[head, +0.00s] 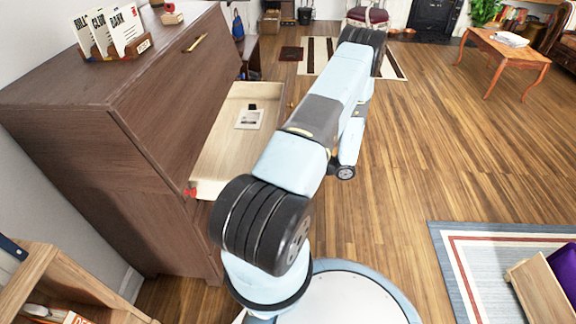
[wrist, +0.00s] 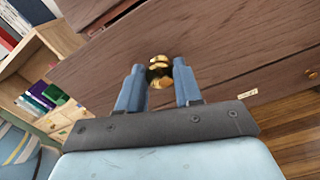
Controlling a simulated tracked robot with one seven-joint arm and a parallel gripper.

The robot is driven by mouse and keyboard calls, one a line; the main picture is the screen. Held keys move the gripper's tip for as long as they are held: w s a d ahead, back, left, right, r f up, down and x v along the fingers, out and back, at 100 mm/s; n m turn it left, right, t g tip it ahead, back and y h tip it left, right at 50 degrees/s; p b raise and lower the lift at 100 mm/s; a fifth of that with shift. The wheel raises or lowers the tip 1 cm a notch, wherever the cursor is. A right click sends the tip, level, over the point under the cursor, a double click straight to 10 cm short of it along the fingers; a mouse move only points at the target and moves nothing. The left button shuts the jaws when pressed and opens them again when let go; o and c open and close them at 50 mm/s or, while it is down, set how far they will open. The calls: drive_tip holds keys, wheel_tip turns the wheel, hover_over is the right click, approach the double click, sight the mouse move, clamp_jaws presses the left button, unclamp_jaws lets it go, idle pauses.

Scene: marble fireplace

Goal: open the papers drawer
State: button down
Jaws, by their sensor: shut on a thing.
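A dark brown wooden bureau (head: 130,110) stands at the left in the head view. One drawer (head: 215,150) is pulled out from its front, with a pale wooden inside and a light paper or card (head: 249,119) in it. In the wrist view, my gripper (wrist: 160,76) has its two blue fingers on either side of a round brass knob (wrist: 158,64) and is shut on it. The knob sits on a dark wooden front (wrist: 215,68) with a small pale label (wrist: 247,94), too small to read. My arm hides the gripper in the head view.
A letter rack (head: 115,48) stands on the bureau top. A brass handle (head: 195,42) is on the upper front. A small red thing (head: 190,192) is at the open drawer's near edge. Shelves (head: 60,290) stand at the lower left.

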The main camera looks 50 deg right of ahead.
drive_tip(key=shift+s+a, duration=0.1)
drive_tip(key=c, duration=0.8)
unclamp_jaws()
drive_tip(key=shift+o, duration=0.2)
drive_tip(key=v, duration=1.3)
drive_tip(key=shift+s+d, duration=0.25)
drive_tip(key=shift+d, duration=0.1)
drive_tip(key=shift+f, duration=0.1)
